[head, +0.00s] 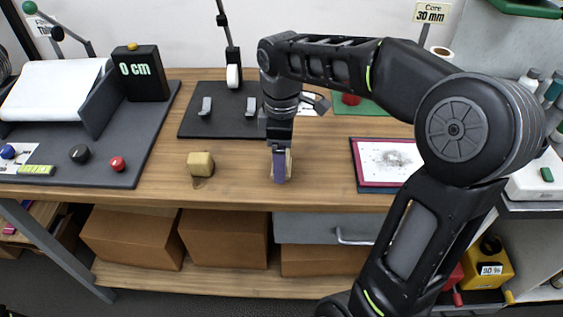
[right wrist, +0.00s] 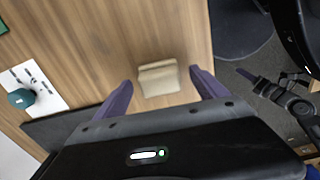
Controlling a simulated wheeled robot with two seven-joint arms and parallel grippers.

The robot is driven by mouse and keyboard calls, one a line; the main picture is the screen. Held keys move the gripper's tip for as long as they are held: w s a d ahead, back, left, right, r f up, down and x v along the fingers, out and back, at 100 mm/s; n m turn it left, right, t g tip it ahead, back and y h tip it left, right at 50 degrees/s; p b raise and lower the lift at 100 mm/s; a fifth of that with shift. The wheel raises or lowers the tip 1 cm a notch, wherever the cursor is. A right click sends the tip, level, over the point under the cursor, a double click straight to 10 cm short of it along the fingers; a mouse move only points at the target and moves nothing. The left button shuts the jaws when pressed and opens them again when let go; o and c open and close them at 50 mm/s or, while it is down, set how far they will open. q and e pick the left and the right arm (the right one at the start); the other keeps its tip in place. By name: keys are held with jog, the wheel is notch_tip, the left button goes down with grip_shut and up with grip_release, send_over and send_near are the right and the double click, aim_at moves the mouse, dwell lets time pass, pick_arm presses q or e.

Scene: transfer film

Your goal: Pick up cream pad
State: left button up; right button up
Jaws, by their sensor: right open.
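The cream pad (right wrist: 158,78) is a small cream block on the wooden table, seen in the right wrist view between the two purple fingers of my right gripper (right wrist: 160,80). Gaps show on both sides of it, so the fingers are apart from it. In the head view my right gripper (head: 280,178) points down at the table's front part, with a sliver of the cream pad (head: 289,160) showing beside the purple finger; the rest is hidden. What looks like my left gripper (right wrist: 250,80) shows beyond the table edge in the right wrist view; its jaw opening is unclear.
A tan-yellow block (head: 200,163) stands left of my right gripper, with a dark mark by it. A dark board (head: 195,127) with grey clips lies behind. A red-framed picture (head: 372,184) lies to the right. The table's front edge is close.

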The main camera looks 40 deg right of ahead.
jog(key=shift+f, duration=0.75)
jog(key=shift+c, duration=0.2)
jog(key=c, duration=1.4)
jog(key=shift+r, duration=0.15)
jog(key=shift+c, duration=0.2)
notch_tip(320, 180, up, 7)
jog(key=shift+w+f, duration=0.1)
jog(key=shift+f, duration=0.05)
notch_tip(320, 180, up, 3)
jog(key=shift+f+p, duration=0.1)
jog(key=shift+p, duration=1)
jog(key=shift+r, duration=0.25)
